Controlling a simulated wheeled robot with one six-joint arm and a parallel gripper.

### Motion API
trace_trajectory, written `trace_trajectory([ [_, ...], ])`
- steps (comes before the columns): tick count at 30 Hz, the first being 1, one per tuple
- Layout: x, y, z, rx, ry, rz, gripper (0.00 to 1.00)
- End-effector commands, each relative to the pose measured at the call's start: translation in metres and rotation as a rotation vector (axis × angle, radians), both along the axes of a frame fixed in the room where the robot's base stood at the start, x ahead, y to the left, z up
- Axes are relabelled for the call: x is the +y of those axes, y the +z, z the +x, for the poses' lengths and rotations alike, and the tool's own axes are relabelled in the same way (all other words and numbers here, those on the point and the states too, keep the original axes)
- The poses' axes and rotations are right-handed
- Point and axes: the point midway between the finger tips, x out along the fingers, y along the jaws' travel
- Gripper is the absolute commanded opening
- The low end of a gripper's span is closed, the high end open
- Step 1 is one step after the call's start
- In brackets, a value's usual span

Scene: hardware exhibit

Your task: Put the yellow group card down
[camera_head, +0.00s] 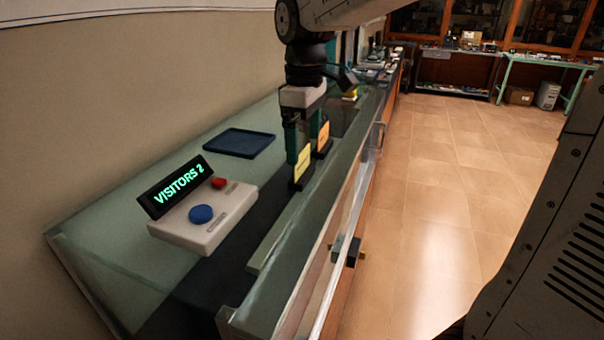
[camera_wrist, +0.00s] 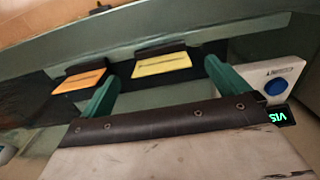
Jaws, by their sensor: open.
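The yellow group card (camera_head: 303,162) stands upright in a dark base on the glass counter in the head view. In the wrist view the yellow card (camera_wrist: 162,64) shows between my two green fingertips, just beyond them. My gripper (camera_head: 304,146) is open, pointing down over the counter close to the card; its fingers also show in the wrist view (camera_wrist: 160,76). Whether a finger touches the card cannot be told. An orange card (camera_head: 323,137) stands in its own dark base just behind the yellow one; it shows at the left in the wrist view (camera_wrist: 80,82).
A white box with a blue button (camera_head: 201,214), a red button and a display (camera_head: 178,188) reading "VISITORS 2" sits on the near counter. A dark blue tray (camera_head: 238,143) lies behind it. A glass front edge (camera_head: 330,225) runs along the right. Tiled floor is clear beyond.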

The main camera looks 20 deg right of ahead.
Motion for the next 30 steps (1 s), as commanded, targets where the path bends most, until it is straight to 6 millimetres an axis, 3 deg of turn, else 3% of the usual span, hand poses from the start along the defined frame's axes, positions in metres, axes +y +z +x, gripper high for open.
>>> trace_trajectory([
  [13,0.004,-0.059,0.003,0.001,-0.001,0.000,1.00],
  [23,0.003,-0.069,0.003,0.000,-0.002,0.000,1.00],
  [28,0.003,-0.068,0.003,0.000,-0.002,0.000,0.58],
  [30,0.003,-0.068,0.003,0.000,-0.002,0.000,0.55],
])
